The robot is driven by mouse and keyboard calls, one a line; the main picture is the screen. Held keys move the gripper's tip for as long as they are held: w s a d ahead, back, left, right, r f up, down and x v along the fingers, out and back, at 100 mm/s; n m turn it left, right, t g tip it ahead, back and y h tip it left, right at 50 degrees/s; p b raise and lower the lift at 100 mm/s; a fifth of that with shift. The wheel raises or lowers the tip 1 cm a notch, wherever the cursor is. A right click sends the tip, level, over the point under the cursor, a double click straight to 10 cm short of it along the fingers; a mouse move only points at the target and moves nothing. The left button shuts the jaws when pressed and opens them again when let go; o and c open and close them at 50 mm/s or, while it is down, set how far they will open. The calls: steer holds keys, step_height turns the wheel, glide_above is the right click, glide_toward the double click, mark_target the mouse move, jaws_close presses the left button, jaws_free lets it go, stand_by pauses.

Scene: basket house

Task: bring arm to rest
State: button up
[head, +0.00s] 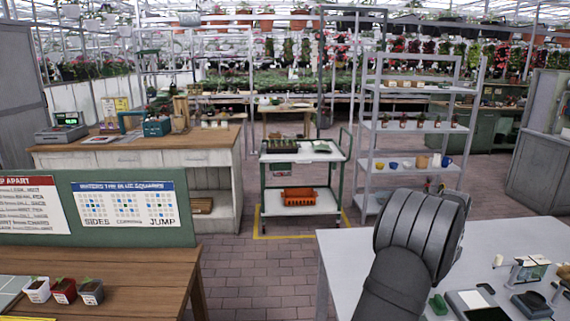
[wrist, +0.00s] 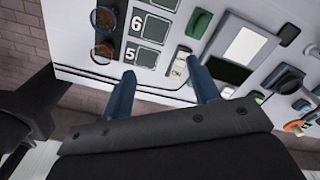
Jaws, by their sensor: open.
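My gripper (wrist: 160,90) shows in the wrist view with its two blue fingers apart and nothing between them. Beyond the fingertips lies the light grey table, with a small white switch plate (wrist: 178,70) near the right fingertip. I cannot tell the height of the fingers above the table. In the head view a dark grey part of my arm rises over the left part of the grey table (head: 345,262); my gripper cannot be made out there.
The grey table holds a dark-framed pad (head: 478,304), a green block (head: 438,304) and other small items at right. A wooden table (head: 150,275) at left carries three small potted seedlings (head: 64,290). A trolley (head: 300,205) and shelf rack (head: 415,130) stand behind. Paved floor lies between the tables.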

steer(key=w+a+n, duration=0.3)
steer(key=a+n, duration=0.4)
steer(key=a, duration=0.5)
steer(key=w+a+n, duration=0.2)
steer(key=a+n, duration=0.6)
steer(key=a, duration=0.5)
steer(key=shift+w+a+r, duration=0.15)
steer(key=shift+w+a, duration=0.05)
steer(key=shift+w, duration=0.2)
